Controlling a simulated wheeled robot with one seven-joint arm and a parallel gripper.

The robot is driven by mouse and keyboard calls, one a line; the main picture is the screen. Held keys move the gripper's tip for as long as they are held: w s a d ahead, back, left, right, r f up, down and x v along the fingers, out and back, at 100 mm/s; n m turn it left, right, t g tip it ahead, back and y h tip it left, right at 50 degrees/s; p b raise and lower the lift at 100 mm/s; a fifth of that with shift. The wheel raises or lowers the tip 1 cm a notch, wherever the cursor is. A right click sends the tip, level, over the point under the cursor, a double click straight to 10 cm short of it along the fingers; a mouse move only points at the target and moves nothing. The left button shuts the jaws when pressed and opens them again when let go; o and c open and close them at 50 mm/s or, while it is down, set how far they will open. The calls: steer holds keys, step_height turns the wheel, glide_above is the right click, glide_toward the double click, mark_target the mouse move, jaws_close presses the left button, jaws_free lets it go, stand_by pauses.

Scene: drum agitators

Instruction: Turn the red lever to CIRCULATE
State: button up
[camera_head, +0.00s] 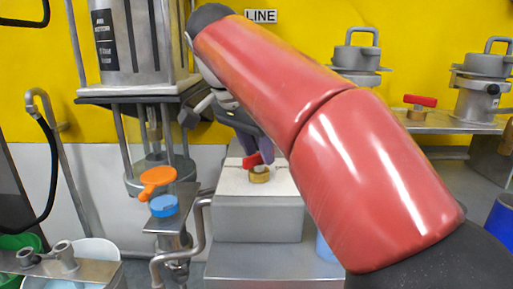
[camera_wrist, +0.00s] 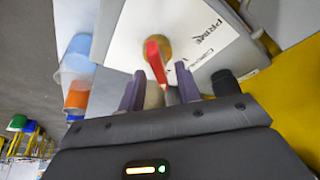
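The red lever (camera_head: 252,160) sits on a brass valve body (camera_head: 259,175) on top of a grey box (camera_head: 258,215) with a pale plate. In the wrist view the red lever (camera_wrist: 154,60) points toward my gripper. The plate (camera_wrist: 205,50) there reads PRIME, with a second, partly blurred word beside it. My gripper (camera_wrist: 158,88) has its two purple fingers apart, one on each side of the lever's near end. I cannot tell whether they touch it. In the head view my gripper (camera_head: 259,149) is just behind and above the lever, partly hidden by my arm.
Another red lever (camera_head: 420,101) is on the right shelf, near lidded metal pots (camera_head: 357,55). An orange handle (camera_head: 157,181) and a blue cap (camera_head: 164,206) are left of the box. A curved pipe (camera_head: 197,240) runs beside it. A LINE sign (camera_head: 261,16) hangs on the yellow wall.

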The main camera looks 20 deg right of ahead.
steer(key=shift+c, duration=0.4)
jaws_close()
steer(key=shift+n, duration=0.4)
steer(key=n+t+y, duration=0.1)
steer(key=n, duration=0.2)
steer(key=shift+s+d, duration=0.15)
steer(key=shift+n+t+y+p, duration=0.25)
steer(key=shift+n+t+y, duration=0.15)
steer(key=shift+n, duration=0.85)
steer(key=shift+n+t+y+p, duration=0.3)
steer(key=shift+n+y, duration=0.1)
steer(key=shift+n, duration=0.85)
steer(key=shift+o, duration=0.4)
jaws_free()
